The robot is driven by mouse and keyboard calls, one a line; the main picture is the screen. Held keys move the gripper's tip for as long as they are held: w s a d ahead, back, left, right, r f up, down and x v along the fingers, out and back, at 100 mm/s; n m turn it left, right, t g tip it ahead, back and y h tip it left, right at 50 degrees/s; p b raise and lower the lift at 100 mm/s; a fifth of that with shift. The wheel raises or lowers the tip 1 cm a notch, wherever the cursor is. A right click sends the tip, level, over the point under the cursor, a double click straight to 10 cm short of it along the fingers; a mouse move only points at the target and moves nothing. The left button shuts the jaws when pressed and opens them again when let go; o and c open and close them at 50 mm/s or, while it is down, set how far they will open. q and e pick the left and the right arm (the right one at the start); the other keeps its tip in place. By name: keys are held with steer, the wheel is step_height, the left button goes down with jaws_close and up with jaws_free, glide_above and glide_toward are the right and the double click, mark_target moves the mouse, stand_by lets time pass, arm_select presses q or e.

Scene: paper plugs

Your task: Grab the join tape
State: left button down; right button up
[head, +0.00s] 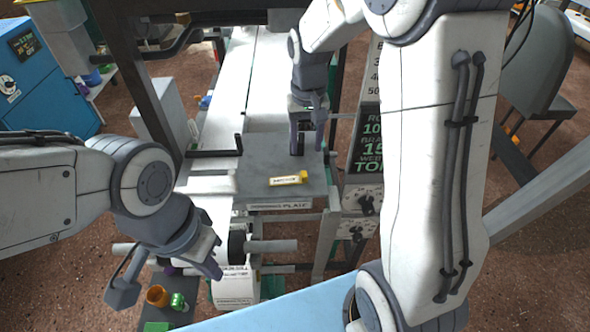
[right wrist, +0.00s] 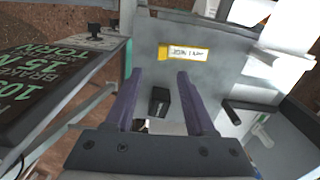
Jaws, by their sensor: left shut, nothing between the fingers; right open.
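The join tape (head: 288,179) is a small yellow piece with a white lettered label. It lies flat on the grey plate (head: 255,153) and also shows in the right wrist view (right wrist: 184,53). My right gripper (head: 308,150) points down above the plate, behind the tape in the head view. Its fingers are apart and empty in the right wrist view (right wrist: 160,76), with the tape beyond their tips and a little right. My left gripper (head: 212,268) is shut and empty at the lower left, away from the tape.
A black block (right wrist: 160,101) stands between my right fingers' lines in the right wrist view. A black sign board (head: 366,140) with lettering stands right of the plate. An orange cup (head: 157,295) and a green item (head: 178,301) sit below my left gripper.

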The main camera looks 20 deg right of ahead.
mark_target(304, 172)
step_height(304, 172, down, 9)
steer(key=shift+a+p, duration=0.15)
steer(key=shift+p, duration=0.6)
jaws_close()
